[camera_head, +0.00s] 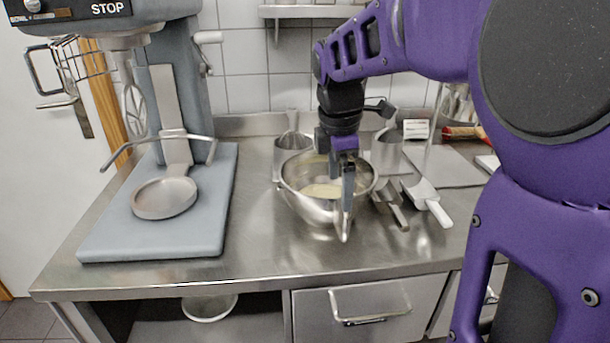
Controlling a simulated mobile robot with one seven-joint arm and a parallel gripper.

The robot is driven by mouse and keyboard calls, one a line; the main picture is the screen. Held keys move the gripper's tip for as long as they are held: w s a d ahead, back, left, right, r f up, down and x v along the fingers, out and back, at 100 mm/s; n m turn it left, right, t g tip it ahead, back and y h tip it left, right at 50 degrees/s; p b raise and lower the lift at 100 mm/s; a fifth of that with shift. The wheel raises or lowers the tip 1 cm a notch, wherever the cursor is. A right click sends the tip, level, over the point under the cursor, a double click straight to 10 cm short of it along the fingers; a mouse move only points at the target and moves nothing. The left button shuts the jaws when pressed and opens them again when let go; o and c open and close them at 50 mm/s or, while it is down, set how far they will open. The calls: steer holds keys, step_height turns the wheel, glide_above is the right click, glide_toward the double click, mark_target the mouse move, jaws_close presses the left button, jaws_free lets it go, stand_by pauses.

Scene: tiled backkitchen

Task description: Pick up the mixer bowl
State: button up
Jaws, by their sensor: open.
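The mixer bowl (305,205) is a shiny metal bowl with a pale, creamy content in it. It stands upright on the steel counter, right of the middle of the view. My gripper (341,205) points down at the near right side of the bowl. It is open, with one finger in front of the bowl's wall and the other seeming to reach inside over the rim. I cannot tell whether a finger touches the bowl. The finger and wrist hide part of the bowl's right side.
A large grey mixer (180,85) with a whisk and round plate stands at the left. Metal containers (293,143) stand behind the bowl, and scoops (428,200) lie to its right. The steel counter (260,255) is clear in front. A shelf (310,11) is on the tiled wall.

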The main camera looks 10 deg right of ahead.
mark_target(340, 207)
steer(key=f, duration=0.3)
steer(key=shift+w+d+f, duration=0.15)
steer(key=shift+w+f, duration=0.1)
steer(key=shift+w+d+f+b, duration=0.15)
steer(key=shift+f+b, duration=0.15)
steer(key=shift+f, duration=0.55)
steer(key=shift+d+f+b, duration=0.2)
steer(key=shift+f+b, duration=0.1)
steer(key=shift+f, duration=0.6)
steer(key=shift+w+d+f+b, duration=0.15)
steer(key=shift+f+b, duration=0.15)
steer(key=shift+f, duration=0.55)
steer(key=shift+s, duration=0.1)
steer(key=shift+c, duration=0.3)
jaws_close()
steer(key=shift+r, duration=0.2)
